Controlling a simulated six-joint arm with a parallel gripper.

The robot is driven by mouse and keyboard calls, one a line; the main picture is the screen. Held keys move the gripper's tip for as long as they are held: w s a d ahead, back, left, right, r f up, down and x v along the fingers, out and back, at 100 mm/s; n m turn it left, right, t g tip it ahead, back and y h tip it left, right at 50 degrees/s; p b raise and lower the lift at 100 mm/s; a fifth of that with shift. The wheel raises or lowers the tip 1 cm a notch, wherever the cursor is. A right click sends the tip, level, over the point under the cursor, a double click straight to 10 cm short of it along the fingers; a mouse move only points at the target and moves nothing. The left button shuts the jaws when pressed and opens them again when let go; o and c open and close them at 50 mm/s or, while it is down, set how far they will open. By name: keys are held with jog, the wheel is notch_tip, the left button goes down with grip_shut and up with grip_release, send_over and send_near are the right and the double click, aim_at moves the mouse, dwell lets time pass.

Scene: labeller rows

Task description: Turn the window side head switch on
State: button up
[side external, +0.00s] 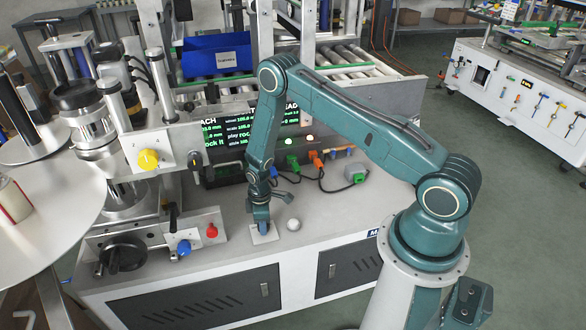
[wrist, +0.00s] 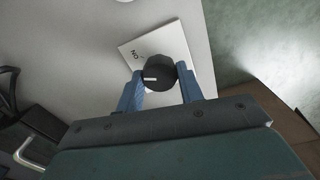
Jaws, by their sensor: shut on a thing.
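A black rotary switch (wrist: 156,72) with a white pointer line stands on a white plate (wrist: 178,42) in the wrist view. The pointer line points to the left in that picture. Lettering on the plate reads like "ON" upside down; any other lettering is hidden. My gripper (wrist: 160,82) has its blue fingers shut on the switch, one on each side. In the side view my gripper (side external: 262,224) reaches down to the plate (side external: 264,236) on the bench top, and the fingers hide the switch.
A white dome (side external: 293,224) sits just right of the plate. A lever handle (side external: 283,196) is close behind my gripper. Left are a red knob (side external: 212,230), a blue knob (side external: 184,248) and a black handwheel (side external: 124,253). Cables and a screen (side external: 225,135) are behind.

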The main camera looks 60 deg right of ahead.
jog(key=shift+m, duration=2)
jog(key=o, duration=1)
jog(key=shift+r, duration=0.1)
notch_tip(320, 180, up, 14)
jog(key=shift+f, duration=0.2)
jog(key=shift+r, duration=0.1)
